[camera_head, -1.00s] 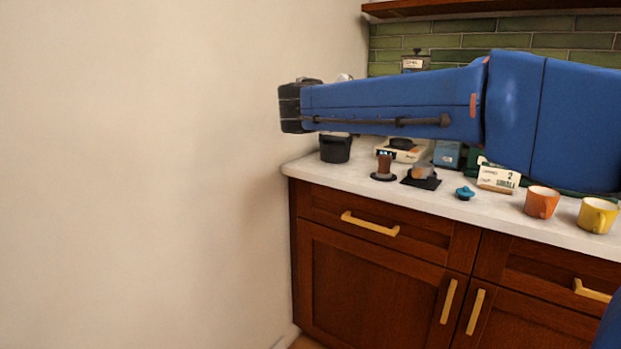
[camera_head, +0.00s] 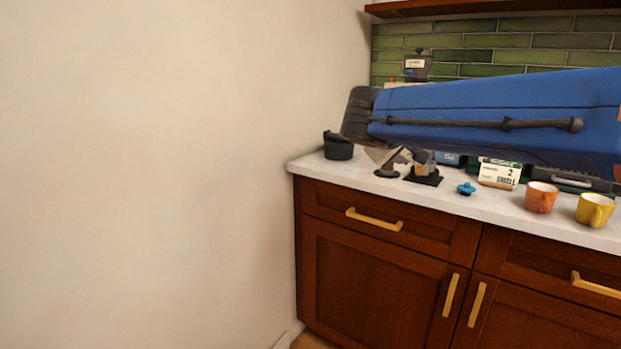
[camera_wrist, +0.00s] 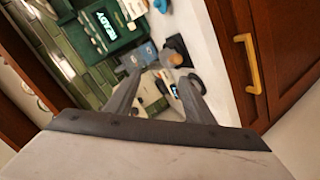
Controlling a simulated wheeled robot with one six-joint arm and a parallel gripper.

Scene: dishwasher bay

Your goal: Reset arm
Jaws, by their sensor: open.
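My blue arm reaches in from the right across the head view, above the counter. My gripper (camera_wrist: 160,80) shows in the wrist view as two grey fingers, spread apart with nothing held between them. In the head view its fingers (camera_head: 398,157) point down in front of the small items at the counter's left part. They partly hide a dark round stand (camera_head: 387,173) and a small item on a black mat (camera_head: 424,180). From this angle I cannot tell whether they touch anything.
The white counter (camera_head: 465,207) holds a black bin (camera_head: 338,147), a blue knobbed piece (camera_head: 466,188), a sign card (camera_head: 499,174), an orange mug (camera_head: 541,197) and a yellow mug (camera_head: 594,210). A plain wall (camera_head: 150,170) stands at left. Wooden cabinets (camera_head: 372,265) are below.

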